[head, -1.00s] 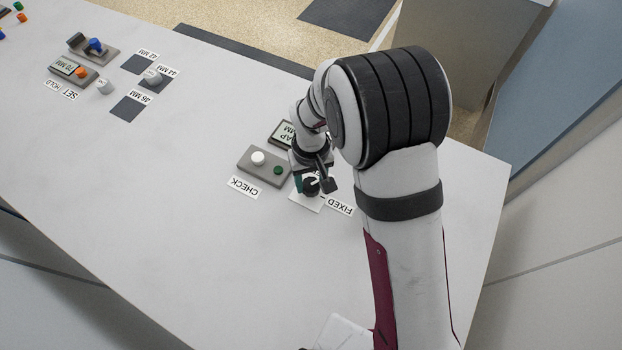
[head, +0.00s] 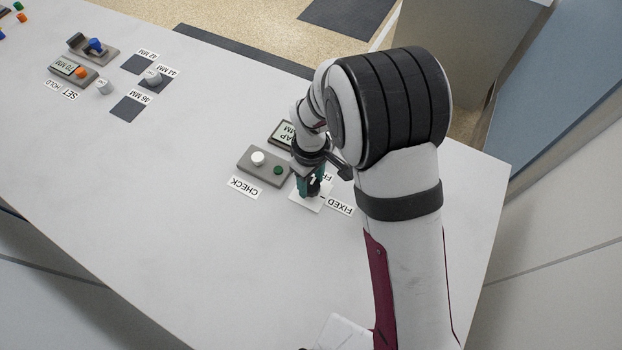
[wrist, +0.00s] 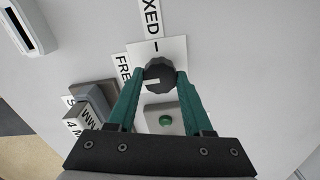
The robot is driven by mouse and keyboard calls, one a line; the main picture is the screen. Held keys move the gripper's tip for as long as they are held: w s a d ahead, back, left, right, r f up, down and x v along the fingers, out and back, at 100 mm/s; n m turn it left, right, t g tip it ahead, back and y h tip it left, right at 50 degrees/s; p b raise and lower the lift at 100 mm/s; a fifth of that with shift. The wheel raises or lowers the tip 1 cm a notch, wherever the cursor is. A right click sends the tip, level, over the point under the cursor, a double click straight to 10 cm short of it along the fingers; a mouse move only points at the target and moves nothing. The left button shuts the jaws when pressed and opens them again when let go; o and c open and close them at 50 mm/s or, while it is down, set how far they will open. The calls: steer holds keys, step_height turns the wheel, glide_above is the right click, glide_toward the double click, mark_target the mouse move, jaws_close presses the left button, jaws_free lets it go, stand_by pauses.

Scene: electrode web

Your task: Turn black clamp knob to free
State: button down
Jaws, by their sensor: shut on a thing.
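The black clamp knob (wrist: 159,74) sits on a white plate (wrist: 178,47) in the wrist view, with a pale pointer mark on its face. The mark points left, toward the FREE label (wrist: 124,72). The FIXED label (wrist: 151,20) lies at the top, beside a short black tick on the plate. My gripper (wrist: 160,80) is shut on the knob, its two green fingers on either side of it. In the head view my gripper (head: 311,188) stands over the white plate (head: 305,198) and hides most of the knob.
Pads and grey cylinders lie farther left. The front of the table is clear.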

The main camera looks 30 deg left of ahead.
mark_target(311, 184)
stand_by(0.3)
steer(key=shift+c, duration=1.5)
jaws_free()
step_height(311, 184, up, 16)
steer(key=shift+f, duration=0.1)
steer(key=s+d+r+m+y, duration=0.1)
steer(key=s+d+r+m, duration=0.2)
steer(key=d+m, duration=0.5)
steer(key=s+d+r+m, duration=0.3)
steer(key=s+d+m, duration=0.15)
steer(key=d, duration=0.65)
steer(key=s+d+f+m, duration=0.2)
steer(key=s+d+m, duration=0.3)
steer(key=s+m, duration=0.3)
steer(key=shift+f+y, duration=0.15)
steer(key=shift+y, duration=0.25)
